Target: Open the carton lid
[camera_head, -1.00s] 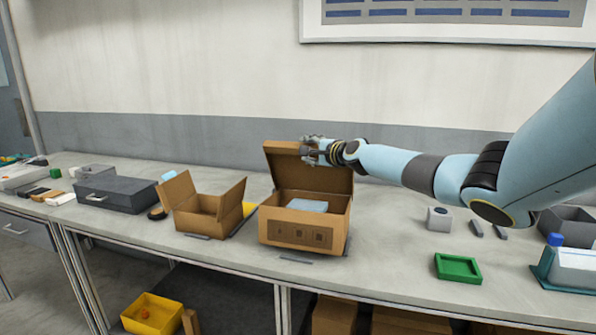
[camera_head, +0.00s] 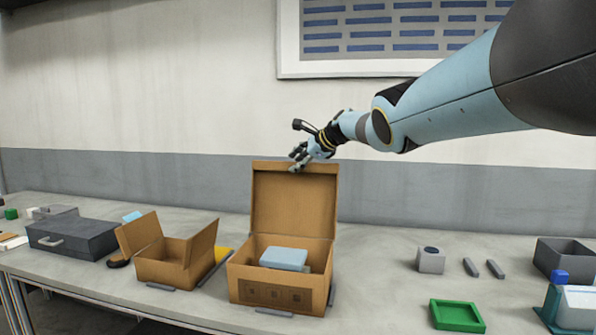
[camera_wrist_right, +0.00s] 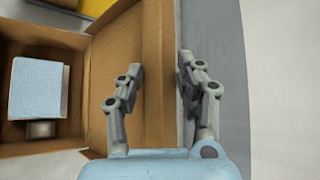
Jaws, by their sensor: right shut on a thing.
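The brown carton (camera_head: 277,293) stands on the bench with its lid (camera_head: 294,205) raised about upright at the back. A pale blue box (camera_head: 284,258) lies inside it. My right gripper (camera_head: 299,164) is at the top edge of the lid, shut on it. In the right wrist view, the fingers of my right gripper (camera_wrist_right: 162,72) lie on either side of the lid's edge, and the lid (camera_wrist_right: 115,85) and blue box (camera_wrist_right: 38,88) show at left. My left gripper is not in view.
A smaller open brown box (camera_head: 163,269) stands left of the carton, with a dark grey case (camera_head: 72,238) farther left. A green tray (camera_head: 456,315), a grey cube (camera_head: 431,260) and a grey bin (camera_head: 562,256) are to the right.

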